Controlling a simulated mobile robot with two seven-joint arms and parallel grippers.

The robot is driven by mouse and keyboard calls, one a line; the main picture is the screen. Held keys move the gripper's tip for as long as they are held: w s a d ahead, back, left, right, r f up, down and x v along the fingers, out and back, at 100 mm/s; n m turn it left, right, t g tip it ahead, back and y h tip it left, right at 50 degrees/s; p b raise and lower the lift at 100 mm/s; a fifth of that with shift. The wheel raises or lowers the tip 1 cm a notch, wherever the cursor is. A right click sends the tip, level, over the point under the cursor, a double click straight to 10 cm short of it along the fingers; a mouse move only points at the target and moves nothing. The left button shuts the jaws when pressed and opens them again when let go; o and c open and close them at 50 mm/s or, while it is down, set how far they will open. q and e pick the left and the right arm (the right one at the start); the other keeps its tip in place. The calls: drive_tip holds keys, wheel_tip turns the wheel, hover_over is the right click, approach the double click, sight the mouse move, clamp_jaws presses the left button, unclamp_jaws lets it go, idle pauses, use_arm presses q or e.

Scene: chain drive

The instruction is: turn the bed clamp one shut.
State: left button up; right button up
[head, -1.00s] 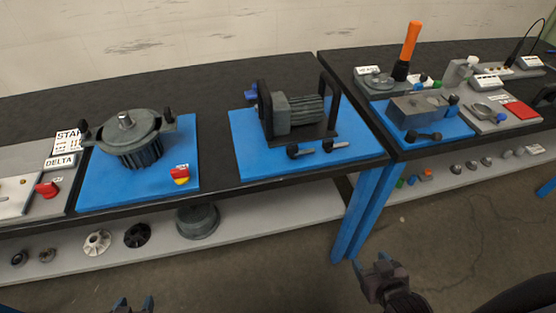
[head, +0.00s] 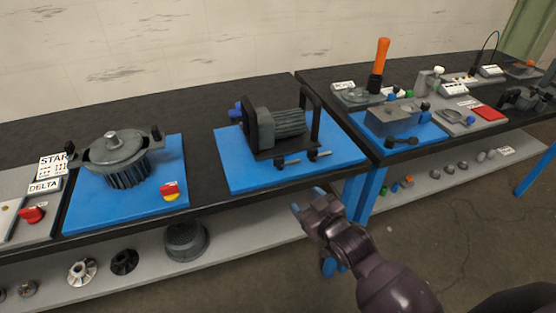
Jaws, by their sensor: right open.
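A dark grey motor (head: 275,128) sits between black upright handles on a blue mat (head: 232,182) on the left bench. Two small black clamp levers lie at its front edge, one on the left (head: 281,164) and one on the right (head: 318,155). I cannot tell which is bed clamp one or how far either is turned. My right gripper (head: 308,200) is open and empty, in front of the bench edge, below and apart from the levers. My left gripper is out of view.
A round motor housing (head: 124,158) and a red-yellow switch (head: 170,191) stand on another blue mat at left. The right bench holds a grey block (head: 393,119) and an orange-handled tool (head: 380,62). A lower shelf holds loose parts. Floor space is free in front.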

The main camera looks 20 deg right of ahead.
drive_tip(key=w+a+r+n+g+y+b, duration=0.2)
drive_tip(key=w+a+r+n, duration=0.1)
drive_tip(key=w+a+r, duration=0.6)
drive_tip(key=w+a+r+n+g+y+b, duration=0.25)
drive_tip(key=w+a+r, duration=0.35)
drive_tip(key=w, duration=0.6)
drive_tip(key=m+g+h+b, duration=0.1)
drive_tip(key=m+g+h, duration=0.7)
drive_tip(key=m+g, duration=0.25)
hover_over(279, 157)
wheel_tip(279, 157, down, 6)
drive_tip(key=n, duration=0.1)
drive_tip(key=shift+g+y, duration=0.25)
drive_tip(key=shift+g, duration=0.05)
wheel_tip(279, 157, down, 10)
drive_tip(key=shift+f+b, duration=0.2)
drive_tip(key=shift+b, duration=0.75)
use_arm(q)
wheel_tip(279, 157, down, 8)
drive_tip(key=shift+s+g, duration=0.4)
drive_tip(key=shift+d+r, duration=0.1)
use_arm(e)
drive_tip(key=shift+c, duration=0.4)
